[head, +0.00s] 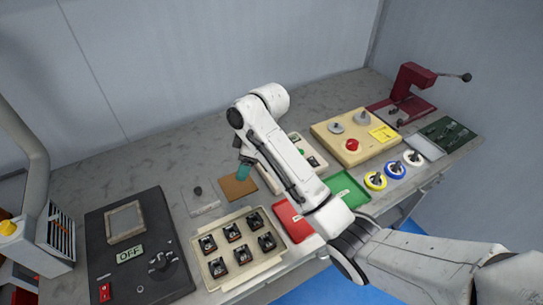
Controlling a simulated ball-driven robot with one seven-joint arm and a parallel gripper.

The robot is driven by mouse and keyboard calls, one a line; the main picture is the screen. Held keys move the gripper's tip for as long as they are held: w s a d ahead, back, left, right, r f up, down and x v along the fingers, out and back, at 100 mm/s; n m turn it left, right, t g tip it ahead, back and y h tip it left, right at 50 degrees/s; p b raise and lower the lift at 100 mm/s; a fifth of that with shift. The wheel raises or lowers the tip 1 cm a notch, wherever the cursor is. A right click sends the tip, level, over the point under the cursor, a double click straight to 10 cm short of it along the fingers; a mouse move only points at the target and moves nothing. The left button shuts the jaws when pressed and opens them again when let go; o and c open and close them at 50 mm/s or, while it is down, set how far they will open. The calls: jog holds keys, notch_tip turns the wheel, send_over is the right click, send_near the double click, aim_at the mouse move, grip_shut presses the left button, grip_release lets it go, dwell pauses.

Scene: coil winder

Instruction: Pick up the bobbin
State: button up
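Several small black pieces (233,232) that look like bobbins sit in the pockets of a cream tray (252,283) at the front centre. I cannot tell which one the task means. My arm reaches in from the right, and its end, my gripper (243,172), points down above a brown square pad (238,187), behind the tray and apart from it. A teal part shows at the tip. The fingers are too small to make out, so I cannot tell whether they are open or hold anything.
A black machine with an OFF display (130,254) stands at the left. A red bin (292,219) and a green bin (347,190) lie right of the tray, partly behind my arm. Yellow, blue and white spools (395,169), a beige control box (352,138) and a red lever press (412,82) stand further right.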

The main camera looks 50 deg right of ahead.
jog(key=d+r+n+g+h, duration=0.15)
jog(key=d+r, duration=0.35)
jog(key=d, duration=0.8)
jog(key=shift+y, duration=0.25)
jog(key=f, duration=0.3)
jog(key=f+p, duration=0.1)
jog(key=f, duration=0.3)
jog(key=w+a+f, duration=0.1)
jog(key=f, duration=0.2)
jog(key=shift+f+p, duration=0.3)
jog(key=shift+p, duration=0.1)
jog(key=shift+c, duration=0.4)
jog(key=c, duration=1.1)
jog(key=shift+r, duration=0.15)
jog(key=shift+c, duration=0.2)
